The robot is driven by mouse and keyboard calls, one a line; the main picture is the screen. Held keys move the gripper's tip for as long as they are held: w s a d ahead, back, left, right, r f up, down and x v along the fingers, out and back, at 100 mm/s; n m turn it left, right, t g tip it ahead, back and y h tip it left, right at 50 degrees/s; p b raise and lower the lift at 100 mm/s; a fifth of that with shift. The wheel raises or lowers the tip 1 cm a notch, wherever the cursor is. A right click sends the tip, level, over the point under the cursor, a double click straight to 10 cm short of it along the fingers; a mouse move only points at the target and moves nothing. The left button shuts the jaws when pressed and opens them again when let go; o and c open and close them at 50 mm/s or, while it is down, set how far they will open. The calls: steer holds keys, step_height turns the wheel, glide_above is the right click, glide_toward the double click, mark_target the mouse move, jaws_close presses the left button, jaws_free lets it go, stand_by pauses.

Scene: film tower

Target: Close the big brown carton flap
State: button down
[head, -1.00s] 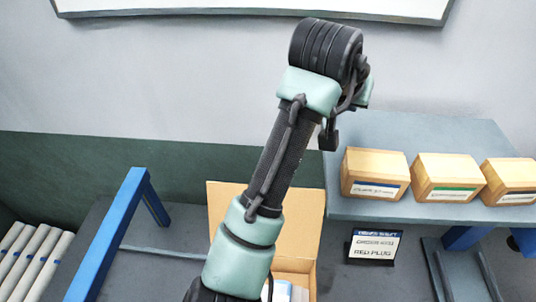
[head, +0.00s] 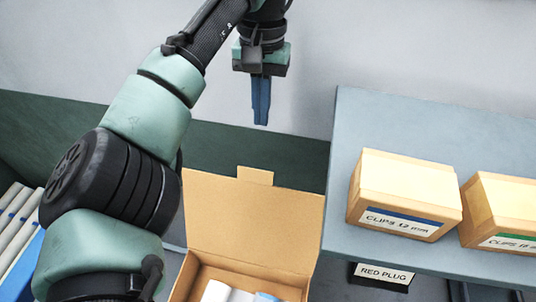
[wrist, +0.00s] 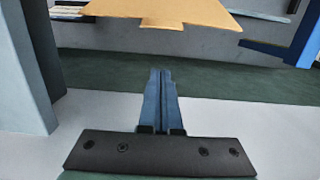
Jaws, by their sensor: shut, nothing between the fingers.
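The brown carton (head: 192,279) stands open at the bottom middle of the head view. Its big flap (head: 252,222) stands raised at the far side, with a small tab (head: 255,176) on its top edge. My gripper (head: 261,121) points down above and behind the flap, with its blue fingers together and empty. It is apart from the flap. In the wrist view the fingers (wrist: 161,75) are shut, and the flap (wrist: 165,10) with its tab shows at the top, beyond the fingertips. The carton's front is cut off by the head view's lower edge.
White and blue items (head: 228,293) lie inside the carton. A grey-blue table (head: 345,130) to the right bears clip boxes (head: 405,190), with a RED PLUG sign (head: 383,274) below its edge. White rolls (head: 18,228) lie at the far left. The wall is behind my gripper.

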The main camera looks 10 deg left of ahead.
steer(key=s+f+p, duration=0.4)
steer(key=f+p, duration=0.2)
steer(key=f, duration=0.2)
steer(key=shift+f, duration=0.3)
steer(key=shift+d, duration=0.15)
steer(key=shift+s, duration=0.1)
stand_by(0.3)
